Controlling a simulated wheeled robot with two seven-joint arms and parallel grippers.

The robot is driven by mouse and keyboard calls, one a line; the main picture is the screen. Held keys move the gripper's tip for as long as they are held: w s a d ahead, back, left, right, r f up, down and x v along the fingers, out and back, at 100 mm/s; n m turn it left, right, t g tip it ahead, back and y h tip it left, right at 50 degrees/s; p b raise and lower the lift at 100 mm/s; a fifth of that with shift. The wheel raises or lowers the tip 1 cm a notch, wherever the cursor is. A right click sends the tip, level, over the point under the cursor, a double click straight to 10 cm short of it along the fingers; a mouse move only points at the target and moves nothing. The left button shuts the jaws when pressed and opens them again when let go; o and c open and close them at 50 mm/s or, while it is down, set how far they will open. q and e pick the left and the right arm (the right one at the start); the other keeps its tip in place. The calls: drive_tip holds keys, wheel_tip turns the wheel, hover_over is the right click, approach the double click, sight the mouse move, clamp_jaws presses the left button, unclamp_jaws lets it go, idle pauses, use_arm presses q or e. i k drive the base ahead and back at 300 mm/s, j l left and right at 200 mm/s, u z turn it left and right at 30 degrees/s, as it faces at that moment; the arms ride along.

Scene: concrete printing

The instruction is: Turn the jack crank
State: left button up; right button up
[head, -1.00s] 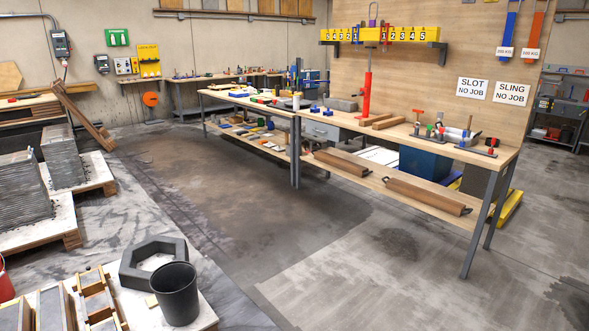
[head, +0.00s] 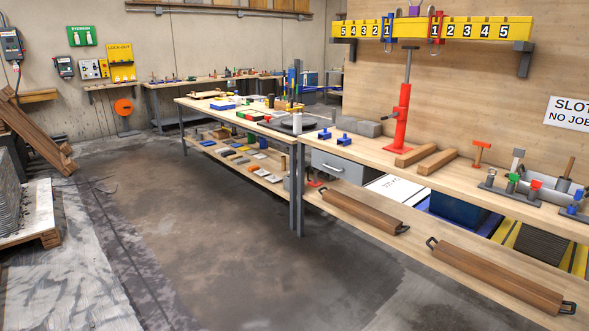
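A red upright post on a flat red base, which looks like the jack (head: 402,118), stands on the near workbench against the plywood panel. A small part sticks out from the post's left side (head: 389,114); I cannot tell whether this or the crossbar is the crank. Neither of my grippers is in view.
A yellow numbered rail (head: 470,29) hangs above. The lower shelf holds wooden boards with handles (head: 492,274). The floor in front (head: 220,230) is clear.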

sight(396, 113)
drive_tip(key=i, duration=1.35)
drive_tip(key=i+j+z, duration=0.1)
drive_tip(key=i, duration=1.3)
